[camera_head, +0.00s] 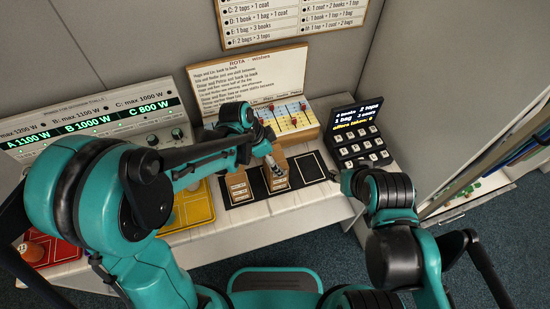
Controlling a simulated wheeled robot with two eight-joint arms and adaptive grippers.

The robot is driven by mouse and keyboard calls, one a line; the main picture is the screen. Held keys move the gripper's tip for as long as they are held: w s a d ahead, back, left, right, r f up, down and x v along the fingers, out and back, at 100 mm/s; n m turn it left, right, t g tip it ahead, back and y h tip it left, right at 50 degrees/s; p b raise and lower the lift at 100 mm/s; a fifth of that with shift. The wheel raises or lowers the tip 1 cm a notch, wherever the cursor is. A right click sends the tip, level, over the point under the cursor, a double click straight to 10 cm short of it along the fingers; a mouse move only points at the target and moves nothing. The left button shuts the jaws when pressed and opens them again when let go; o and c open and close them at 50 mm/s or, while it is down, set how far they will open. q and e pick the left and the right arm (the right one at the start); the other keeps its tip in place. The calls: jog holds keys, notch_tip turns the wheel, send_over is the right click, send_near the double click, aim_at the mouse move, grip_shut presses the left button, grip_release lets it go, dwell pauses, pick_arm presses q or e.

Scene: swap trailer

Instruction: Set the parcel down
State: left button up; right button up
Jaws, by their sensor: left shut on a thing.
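The left gripper (276,170) is at the middle black square of a row on the white counter. It is shut on a brown parcel (280,182), which is upright and partly hidden by the fingers. Whether the parcel touches the square is hard to tell. A second brown parcel (238,188) with pale labels stands on the black square to the left. The right black square (309,168) is bare. My right gripper (338,178) is near the counter's right front edge, mostly hidden by its own arm; its jaws cannot be made out.
A rota board (250,82) stands behind, with a wooden box of coloured pegs (290,120) in front. A black keypad with a lit display (358,135) is at the right. A panel with green watt readouts (95,122) is at the left, with yellow (190,208) and red trays below.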

pick_arm(q)
jog(key=shift+f, duration=0.15)
jog(key=o, duration=1.2)
